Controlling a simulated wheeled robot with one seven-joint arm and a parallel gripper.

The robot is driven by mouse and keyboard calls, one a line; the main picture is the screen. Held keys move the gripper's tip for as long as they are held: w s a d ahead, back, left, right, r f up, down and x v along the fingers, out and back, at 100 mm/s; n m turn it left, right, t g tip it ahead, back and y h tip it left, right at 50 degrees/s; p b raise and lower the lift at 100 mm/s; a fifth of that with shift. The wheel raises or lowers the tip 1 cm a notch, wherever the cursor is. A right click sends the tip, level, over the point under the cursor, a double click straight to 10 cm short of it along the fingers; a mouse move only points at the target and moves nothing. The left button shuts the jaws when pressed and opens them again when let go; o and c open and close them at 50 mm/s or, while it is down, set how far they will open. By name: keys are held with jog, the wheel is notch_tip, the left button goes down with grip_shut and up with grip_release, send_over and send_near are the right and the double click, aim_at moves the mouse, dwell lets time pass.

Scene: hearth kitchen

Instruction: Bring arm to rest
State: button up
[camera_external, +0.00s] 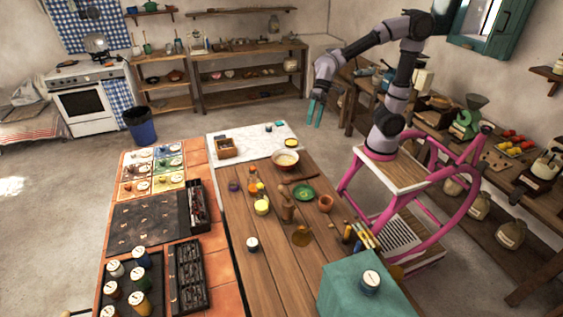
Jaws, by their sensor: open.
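My arm stands on a pink-framed base at the right and is bent, raised and reaching to the left. My gripper (316,110) points down with its teal fingers apart, open and empty. In the picture it hangs in the air beyond the back right of the wooden table (285,238), apart from everything on it.
The table carries a bowl (285,160), a green plate (304,193) and several small pots. A tiled worktop (216,268) with black trays lies at left. Open floor lies behind the table.

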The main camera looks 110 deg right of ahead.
jog(key=s+r+n+t+h, duration=0.1)
jog(key=s+r+n, duration=0.1)
jog(key=s, duration=0.6)
jog(key=s+a+r+n+t+h, duration=0.1)
jog(key=s+n, duration=0.3)
jog(key=s, duration=0.5)
jog(key=shift+s+r+h, duration=0.2)
jog(key=shift+r+h, duration=0.3)
jog(key=shift+r, duration=0.2)
